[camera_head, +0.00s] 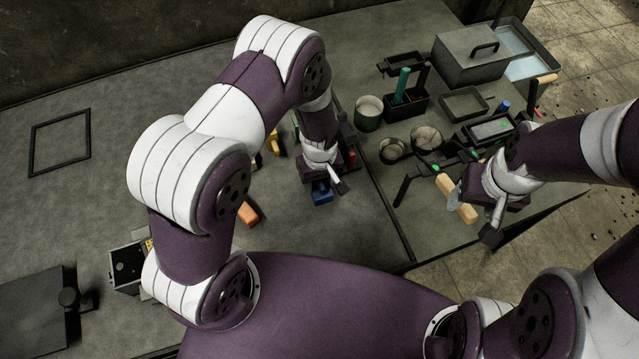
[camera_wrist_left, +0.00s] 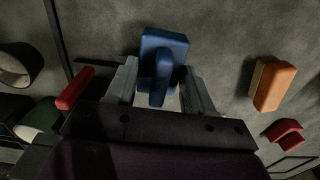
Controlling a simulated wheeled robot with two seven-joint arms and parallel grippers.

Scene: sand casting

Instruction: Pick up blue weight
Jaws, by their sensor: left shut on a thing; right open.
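The blue weight (camera_head: 321,193) is at my left gripper (camera_head: 322,184) in the head view, partly hidden by the gripper. In the left wrist view the blue weight (camera_wrist_left: 163,58) is a block with a narrower upright grip, and the fingers of my left gripper (camera_wrist_left: 160,88) stand on both sides of that grip, shut on it. I cannot tell whether the weight touches the table.
An orange block (camera_head: 247,214) lies left of the blue weight, with a red piece (camera_wrist_left: 286,131) near it in the wrist view. Another red piece (camera_head: 352,160) is close to the left gripper. A green can (camera_head: 368,113), round bowls and a grey box (camera_head: 473,55) stand further right.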

